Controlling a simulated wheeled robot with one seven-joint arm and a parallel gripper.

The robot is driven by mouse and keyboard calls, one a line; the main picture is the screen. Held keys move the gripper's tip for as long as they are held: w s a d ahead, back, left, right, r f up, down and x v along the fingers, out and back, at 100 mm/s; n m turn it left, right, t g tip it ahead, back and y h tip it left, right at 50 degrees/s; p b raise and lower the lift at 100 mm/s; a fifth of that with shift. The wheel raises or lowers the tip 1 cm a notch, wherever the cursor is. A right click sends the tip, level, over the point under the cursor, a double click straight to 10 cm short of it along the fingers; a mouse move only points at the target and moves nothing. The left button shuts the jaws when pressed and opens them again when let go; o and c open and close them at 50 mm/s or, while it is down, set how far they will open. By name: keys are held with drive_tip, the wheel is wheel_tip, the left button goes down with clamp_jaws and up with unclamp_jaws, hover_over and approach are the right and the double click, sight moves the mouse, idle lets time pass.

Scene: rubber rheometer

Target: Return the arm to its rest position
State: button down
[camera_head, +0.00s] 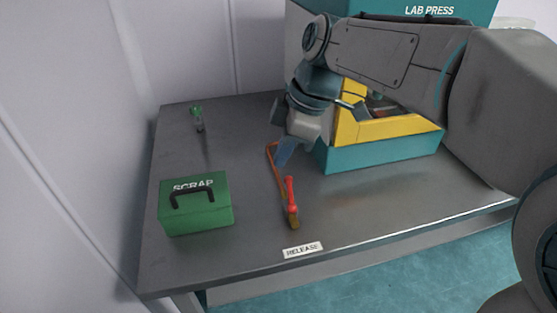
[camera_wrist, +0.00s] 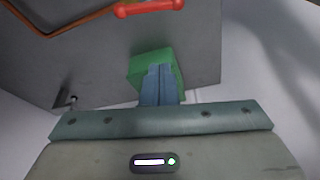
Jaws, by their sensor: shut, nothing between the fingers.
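My gripper (camera_head: 283,155) is above the grey table, in front of the yellow and teal press. In the wrist view its two blue fingers (camera_wrist: 160,84) are together with nothing between them. My arm comes in from the right and crosses in front of the press, hiding part of it. Below and beside the gripper, a tool with a red handle (camera_head: 291,196) and a thin orange-brown rod lies on the table. I cannot tell whether the fingers touch the rod.
A green box marked SCRAP (camera_head: 196,222) stands at the front left; it also shows in the wrist view (camera_wrist: 148,62). A small green-topped item (camera_head: 197,116) is at the back left. The LAB PRESS (camera_head: 380,156) is at the right. A RELEASE label (camera_head: 303,250) marks the front edge.

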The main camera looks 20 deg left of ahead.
idle(0.4)
drive_tip(key=s+d+m+t+h+p, duration=0.2)
drive_tip(key=d+m+p, duration=0.3)
drive_tip(key=d+m, duration=0.6)
drive_tip(key=d, duration=0.5)
drive_tip(key=shift+m+t, duration=0.4)
drive_tip(key=c, duration=2.1)
unclamp_jaws()
drive_tip(key=s+d+m+p, duration=0.1)
drive_tip(key=s+d+m, duration=0.1)
drive_tip(key=d+m, duration=0.1)
drive_tip(key=s+d+f+m+h+p, duration=0.1)
drive_tip(key=s+d+m, duration=0.1)
drive_tip(key=d+m, duration=0.1)
drive_tip(key=s+d+f+m+t+p, duration=0.1)
drive_tip(key=d+m, duration=0.2)
drive_tip(key=d, duration=0.1)
drive_tip(key=shift+s+d+f+h+p, duration=0.2)
drive_tip(key=shift+s+d+h+p, duration=0.1)
drive_tip(key=shift+s+p, duration=0.1)
drive_tip(key=o, duration=0.6)
drive_tip(key=shift+s+d+f+m, duration=0.15)
drive_tip(key=shift+d+f+m, duration=0.1)
drive_tip(key=shift+m, duration=0.15)
